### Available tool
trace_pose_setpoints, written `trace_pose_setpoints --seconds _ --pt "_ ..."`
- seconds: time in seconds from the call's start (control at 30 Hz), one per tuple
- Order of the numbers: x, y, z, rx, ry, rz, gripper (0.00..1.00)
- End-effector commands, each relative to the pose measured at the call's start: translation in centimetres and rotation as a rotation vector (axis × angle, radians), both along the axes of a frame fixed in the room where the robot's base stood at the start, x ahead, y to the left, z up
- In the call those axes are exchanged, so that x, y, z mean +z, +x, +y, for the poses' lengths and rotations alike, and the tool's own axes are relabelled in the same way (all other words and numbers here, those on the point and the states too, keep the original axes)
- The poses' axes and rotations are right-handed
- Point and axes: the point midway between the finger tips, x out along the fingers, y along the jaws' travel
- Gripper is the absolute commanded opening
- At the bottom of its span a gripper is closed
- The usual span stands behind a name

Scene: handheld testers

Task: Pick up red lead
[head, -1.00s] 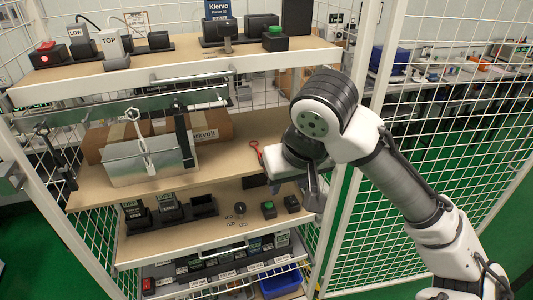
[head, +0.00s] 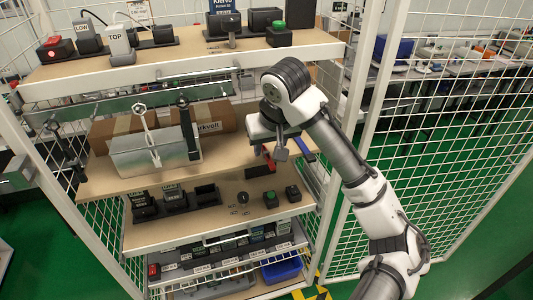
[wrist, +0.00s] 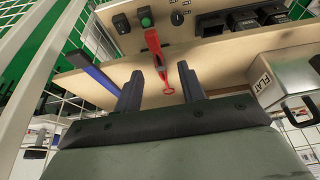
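The red lead (wrist: 154,45) lies on the middle wooden shelf, near its front right corner, with a small ring (wrist: 168,91) at one end. In the wrist view it shows between and beyond the fingers of my gripper (wrist: 162,82). The fingers are apart with nothing held between them. In the head view my gripper (head: 280,151) is over the same shelf corner, and part of the red lead (head: 268,160) shows beside it, the rest hidden by the gripper. I cannot tell the height gap.
A blue bar-like lead (wrist: 97,76) lies beside the red one, towards the shelf's right end. A metal box (head: 155,153) and cardboard (head: 215,119) stand left on that shelf. A mesh fence post (head: 362,115) stands right.

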Motion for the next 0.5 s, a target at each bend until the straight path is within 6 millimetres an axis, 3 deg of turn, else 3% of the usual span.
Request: trace_pose_setpoints --seconds 0.17,0.5 --pt "-1.8 0.7 0.2 0.000 0.001 0.001 0.40" --pt "-2.1 0.8 0.3 0.001 -0.001 0.000 0.40"
